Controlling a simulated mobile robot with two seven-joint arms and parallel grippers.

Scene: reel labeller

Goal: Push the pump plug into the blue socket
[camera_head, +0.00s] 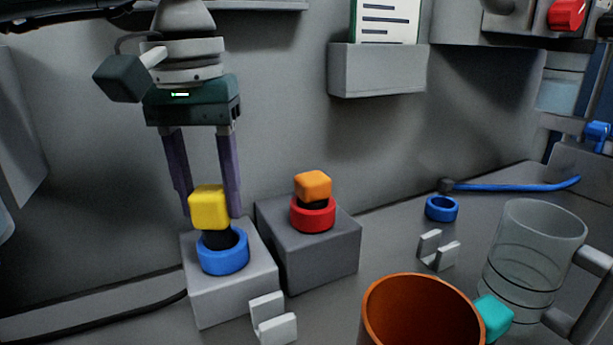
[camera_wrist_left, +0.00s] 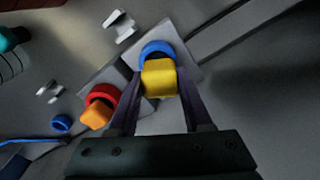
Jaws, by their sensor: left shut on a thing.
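The pump plug (camera_head: 209,207) has a yellow block on top and a dark lower part. My left gripper (camera_head: 212,208) comes down from above and is shut on the yellow block; the block also shows between the fingers in the left wrist view (camera_wrist_left: 160,78). The blue socket (camera_head: 222,258) is a ring on a light grey block (camera_head: 232,296). The plug's dark end is at the ring's opening, slightly toward its left and back in the head view. How deep it sits cannot be told. My right gripper is not in view.
An orange plug (camera_head: 313,186) stands in a red ring (camera_head: 313,215) on a darker grey block beside it. White clips (camera_head: 272,320), a loose blue ring (camera_head: 441,208), an orange cup (camera_head: 422,312) and a clear jug (camera_head: 532,255) stand to the right.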

